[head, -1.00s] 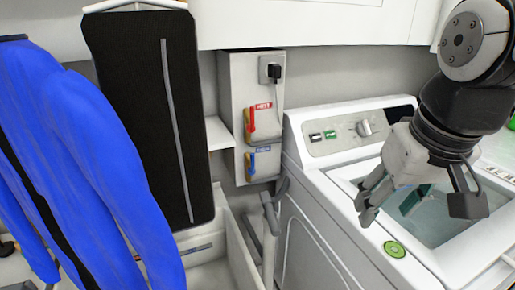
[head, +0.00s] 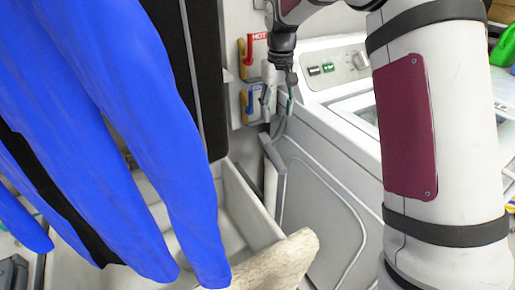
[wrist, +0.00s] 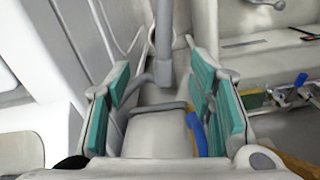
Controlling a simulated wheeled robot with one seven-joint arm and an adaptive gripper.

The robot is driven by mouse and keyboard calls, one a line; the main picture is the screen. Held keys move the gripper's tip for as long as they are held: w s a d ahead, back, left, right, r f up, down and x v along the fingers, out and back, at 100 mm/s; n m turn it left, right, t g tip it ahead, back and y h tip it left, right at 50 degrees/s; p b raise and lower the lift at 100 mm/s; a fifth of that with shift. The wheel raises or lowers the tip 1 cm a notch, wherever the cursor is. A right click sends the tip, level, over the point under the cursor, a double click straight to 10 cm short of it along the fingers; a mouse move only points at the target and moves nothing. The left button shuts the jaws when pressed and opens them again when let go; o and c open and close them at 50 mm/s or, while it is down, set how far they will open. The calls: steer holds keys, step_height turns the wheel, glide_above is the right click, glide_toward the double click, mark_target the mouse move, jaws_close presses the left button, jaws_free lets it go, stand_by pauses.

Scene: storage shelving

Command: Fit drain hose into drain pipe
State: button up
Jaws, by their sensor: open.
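The grey drain hose (head: 272,152) hangs beside the washer's left side, with bent, angled sections. The pale upright pipe (head: 270,192), which looks like the drain pipe, stands just below it. My gripper (head: 277,106) is over the hose top, in front of the wall valve box. In the wrist view, my gripper (wrist: 163,103) is open, its teal pads well apart. Grey hose (wrist: 164,42) runs into the space between them, with no visible grip on it. Whether the hose end sits in the pipe is not clear.
The washer (head: 320,165) stands right of the pipe, the pale sink (head: 235,205) left. The valve box with red (head: 257,45) and blue (head: 257,92) handles is behind my gripper. Blue clothing (head: 110,120) hangs at the left. A beige object (head: 275,262) is in front.

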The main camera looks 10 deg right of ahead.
mark_target(272, 149)
steer(key=f, duration=1)
steer(key=w+f+b, duration=0.1)
steer(key=f, duration=0.4)
steer(key=shift+a, duration=0.4)
jaws_close()
